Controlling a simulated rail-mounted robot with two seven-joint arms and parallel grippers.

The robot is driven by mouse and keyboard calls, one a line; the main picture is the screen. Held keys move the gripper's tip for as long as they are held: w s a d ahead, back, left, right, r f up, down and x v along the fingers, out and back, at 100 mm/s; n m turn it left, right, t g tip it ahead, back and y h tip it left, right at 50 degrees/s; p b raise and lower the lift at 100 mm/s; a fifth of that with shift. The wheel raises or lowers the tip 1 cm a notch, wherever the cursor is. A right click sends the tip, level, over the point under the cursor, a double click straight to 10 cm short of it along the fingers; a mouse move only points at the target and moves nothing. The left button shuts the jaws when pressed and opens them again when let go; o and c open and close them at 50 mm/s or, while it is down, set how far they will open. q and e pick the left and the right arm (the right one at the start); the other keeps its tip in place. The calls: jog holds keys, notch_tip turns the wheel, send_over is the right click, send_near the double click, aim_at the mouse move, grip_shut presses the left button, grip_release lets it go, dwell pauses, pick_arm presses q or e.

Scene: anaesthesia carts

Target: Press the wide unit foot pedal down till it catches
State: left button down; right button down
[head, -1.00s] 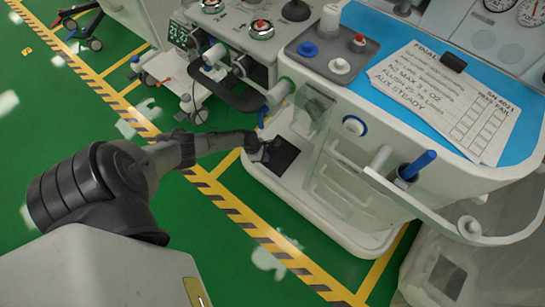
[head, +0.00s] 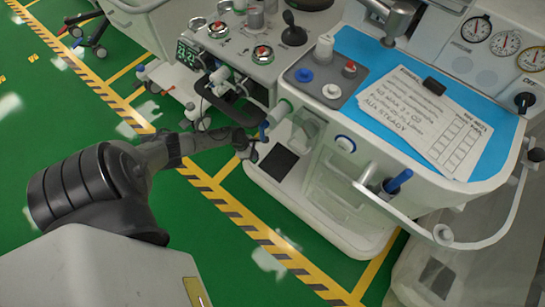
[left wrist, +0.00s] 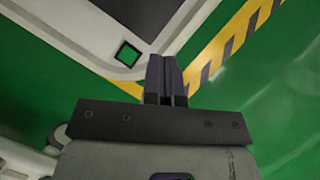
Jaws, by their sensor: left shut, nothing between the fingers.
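The wide unit (head: 345,215) is the white cart with the blue top at the right of the head view. A dark, flat pad (head: 279,164), which looks like its foot pedal, lies on its low base; I cannot tell whether it is pressed. My left gripper (head: 250,151) is just left of the pad, near the base's edge. In the left wrist view its fingers (left wrist: 165,78) are together, with nothing between them. A dark panel (left wrist: 140,12), likely the pad, is cut off at the top there. My right gripper is not in view.
A small green square with a dark frame (left wrist: 128,53) is on the white base. A second machine (head: 255,45) with knobs and a dark handle stands behind my gripper. Yellow-black floor tape (head: 240,215) runs past the carts. Green floor at left is open.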

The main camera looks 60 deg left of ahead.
pick_arm(q)
jog(key=shift+p+v, duration=1.4)
jog(key=shift+v, duration=1.25)
jog(key=shift+d, duration=0.1)
jog(key=s+d+r+m+g+p, duration=0.1)
jog(key=s+d+r+m+p, duration=0.1)
jog(key=d+r+m+p, duration=0.5)
jog(key=s+d+r+m+g+h, duration=0.15)
jog(key=d+r+m, duration=0.3)
jog(key=d, duration=0.65)
jog(key=s+d+r+m+g+p, duration=0.1)
jog(key=s+d+r+m+p, duration=0.1)
jog(key=d+r+m+p, duration=0.45)
jog(key=s+d+r+m+t+y+p, duration=0.1)
jog(key=s+d+r+m, duration=0.1)
jog(key=d+r+m, duration=0.5)
jog(key=s+r+m+t+y+p, duration=0.1)
jog(key=r+m+y+p, duration=0.1)
jog(key=r+p, duration=1.9)
jog(key=s+a+r+m+t+y+p, duration=0.1)
jog(key=s+r+m+p, duration=0.1)
jog(key=r+p, duration=2)
notch_tip(320, 180, up, 14)
jog(key=shift+a+r+m+y, duration=0.2)
jog(key=shift+m+y, duration=0.15)
jog(key=shift+m, duration=0.25)
